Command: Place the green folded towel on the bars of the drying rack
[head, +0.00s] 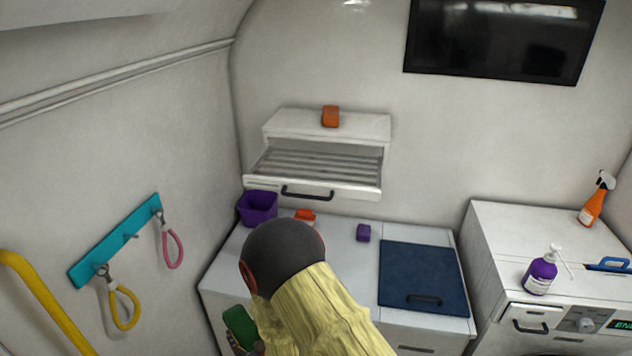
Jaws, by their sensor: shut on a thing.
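The green folded towel (240,327) is at the lower middle of the head view, in front of the white counter. My gripper (238,346) is shut on it, mostly hidden behind my arm and at the picture's lower edge. The drying rack (312,190) is a white wall-mounted unit with a pulled-out drawer. Its grey bars (315,166) are in plain view and bare. The towel is lower than the rack and to its left, well apart from it.
An orange block-like item (331,116) sits on the rack's top. A teal leash rail (118,240) is on the left wall.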

